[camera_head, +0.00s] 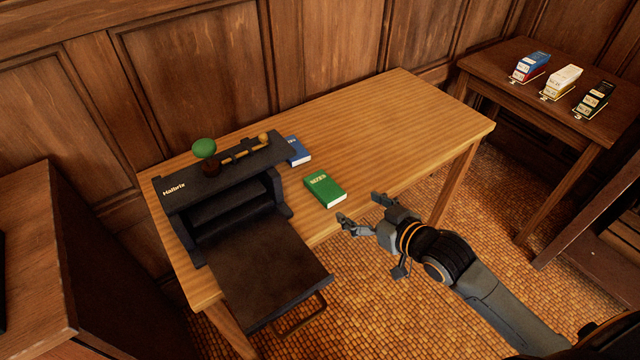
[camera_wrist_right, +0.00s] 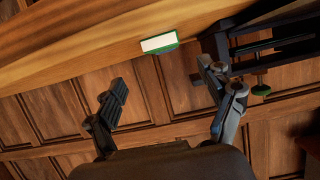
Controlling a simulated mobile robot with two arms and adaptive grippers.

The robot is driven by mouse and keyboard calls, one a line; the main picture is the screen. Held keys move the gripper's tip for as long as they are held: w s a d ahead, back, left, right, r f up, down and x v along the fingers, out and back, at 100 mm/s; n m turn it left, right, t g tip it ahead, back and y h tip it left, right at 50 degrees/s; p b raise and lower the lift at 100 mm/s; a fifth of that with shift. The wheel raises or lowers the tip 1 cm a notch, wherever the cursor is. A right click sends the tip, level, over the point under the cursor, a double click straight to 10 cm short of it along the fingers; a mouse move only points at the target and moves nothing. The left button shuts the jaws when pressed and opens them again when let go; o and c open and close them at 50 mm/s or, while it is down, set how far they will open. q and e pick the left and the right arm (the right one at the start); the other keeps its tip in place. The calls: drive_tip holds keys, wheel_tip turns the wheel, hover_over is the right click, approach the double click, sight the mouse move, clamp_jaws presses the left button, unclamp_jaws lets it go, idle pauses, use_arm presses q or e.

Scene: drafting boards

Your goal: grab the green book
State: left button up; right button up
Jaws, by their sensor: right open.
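The green book (camera_head: 325,190) lies flat on the wooden table (camera_head: 390,120), near its front edge and just right of the black machine. In the right wrist view the green book (camera_wrist_right: 159,43) shows its white page edge, ahead of and between my fingers. My right gripper (camera_head: 362,212) is open and empty, just off the table's front edge, to the right of and a little below the book in the head view. Its two fingers also show spread apart in the right wrist view (camera_wrist_right: 165,85). My left gripper is not in view.
The black machine (camera_head: 225,195) marked Halbrix fills the table's left part. A blue book (camera_head: 298,150) lies partly behind it. The table's right half is clear.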

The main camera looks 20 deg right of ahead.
approach(326, 187)
drive_tip(key=w+f, duration=0.2)
drive_tip(key=shift+w+a+f, duration=0.1)
drive_tip(key=shift+w+a, duration=0.15)
drive_tip(key=shift+w, duration=0.15)
drive_tip(key=shift+a+r+x, duration=0.1)
drive_tip(key=shift+r+x, duration=0.05)
drive_tip(key=shift+x, duration=0.8)
drive_tip(key=shift+a+r+x, duration=0.1)
drive_tip(key=shift+r+x, duration=0.05)
drive_tip(key=shift+x, duration=0.8)
drive_tip(key=shift+a+r+x, duration=0.1)
drive_tip(key=shift+r+x, duration=0.05)
drive_tip(key=shift+x, duration=0.85)
drive_tip(key=shift+c, duration=0.4)
drive_tip(key=c, duration=1.1)
drive_tip(key=shift+c, duration=0.6)
drive_tip(key=shift+w+r, duration=0.1)
